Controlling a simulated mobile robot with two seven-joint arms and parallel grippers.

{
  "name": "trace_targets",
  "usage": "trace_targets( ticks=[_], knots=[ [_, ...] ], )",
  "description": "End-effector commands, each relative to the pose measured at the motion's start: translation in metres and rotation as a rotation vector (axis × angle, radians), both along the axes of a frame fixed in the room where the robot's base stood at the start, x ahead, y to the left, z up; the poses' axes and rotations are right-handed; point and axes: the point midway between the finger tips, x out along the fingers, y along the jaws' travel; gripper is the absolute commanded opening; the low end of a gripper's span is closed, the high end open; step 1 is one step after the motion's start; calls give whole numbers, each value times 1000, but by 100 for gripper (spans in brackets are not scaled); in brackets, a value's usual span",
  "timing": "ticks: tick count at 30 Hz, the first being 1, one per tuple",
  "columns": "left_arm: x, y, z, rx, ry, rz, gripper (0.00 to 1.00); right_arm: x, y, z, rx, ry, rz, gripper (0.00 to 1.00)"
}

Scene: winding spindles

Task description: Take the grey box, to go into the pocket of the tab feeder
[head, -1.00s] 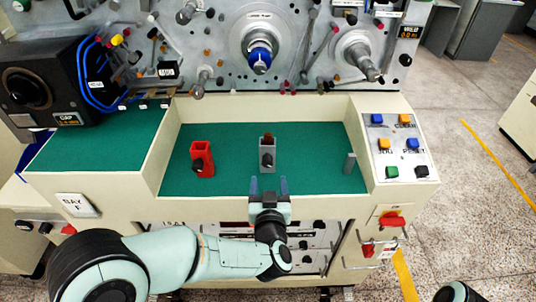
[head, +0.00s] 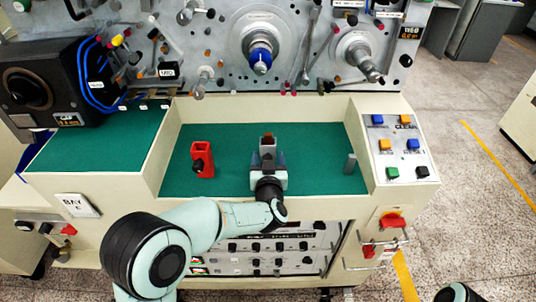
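The grey box (head: 267,142) stands upright on the green mat in the recessed tray, with a brownish-orange bit showing at its top. My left gripper (head: 268,158) reaches in from the front, with its fingers on either side of the box's lower part. The fingers look open, with the box between them; whether they touch it is hard to see. The gripper hides the box's lower front and its black knob. I cannot tell which part is the tab feeder's pocket. My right gripper is not in view.
A red box (head: 202,159) with a black knob stands on the mat to the left. A small grey post (head: 349,163) stands near the tray's right wall. A button panel (head: 399,146) lies to the right. Spindles, one with a blue hub (head: 259,56), rise behind.

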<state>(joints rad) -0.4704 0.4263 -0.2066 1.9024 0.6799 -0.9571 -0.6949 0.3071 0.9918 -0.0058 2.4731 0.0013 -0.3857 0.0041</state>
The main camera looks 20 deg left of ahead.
Motion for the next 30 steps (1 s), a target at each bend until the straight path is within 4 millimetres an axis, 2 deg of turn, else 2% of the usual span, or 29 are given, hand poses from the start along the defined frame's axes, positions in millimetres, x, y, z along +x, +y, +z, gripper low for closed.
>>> trace_targets(
  ticks=[6, 9, 11, 12, 30],
  knots=[
    [0, 1, -1, 0, 1, 1, 66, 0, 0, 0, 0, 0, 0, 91],
    [0, 0, -1, 0, 1, 1, 37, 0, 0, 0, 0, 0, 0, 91],
    [0, 0, -1, 0, 1, 1, 37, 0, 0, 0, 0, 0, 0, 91],
    [0, 0, 0, 1, -2, 1, 33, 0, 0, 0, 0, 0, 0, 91],
    [0, 0, 20, 0, -2, 0, 34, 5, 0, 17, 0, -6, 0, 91]
  ],
)
